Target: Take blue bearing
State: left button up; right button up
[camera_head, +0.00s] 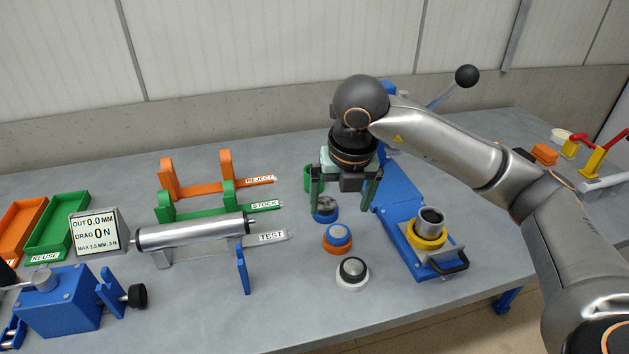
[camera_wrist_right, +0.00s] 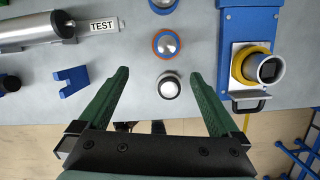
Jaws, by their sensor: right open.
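A blue ring-shaped piece with a dark grey top (camera_head: 326,211), which looks like the blue bearing, stands on the table at the back of a short row. It shows at the top edge of the right wrist view (camera_wrist_right: 163,5), partly cut off. My right gripper (camera_head: 343,198) is open and empty, pointing down above the back of this row. My left gripper is not in view.
An orange piece with a blue ring (camera_head: 337,238) and a white piece with a dark ring (camera_head: 352,272) stand in front. A blue fixture with a yellow ring (camera_head: 428,232) is right. A roller (camera_head: 190,232) and brackets lie left. The front middle of the table is clear.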

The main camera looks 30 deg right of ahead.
aim_at(338, 231)
jog(key=shift+h, duration=0.3)
jog(key=x, duration=0.8)
jog(key=d+p+x, duration=0.1)
jog(key=x, duration=0.3)
jog(key=shift+w+r, duration=0.1)
jog(key=shift+w, duration=0.25)
jog(key=shift+c, duration=0.4)
jog(key=shift+r, duration=0.1)
grip_shut()
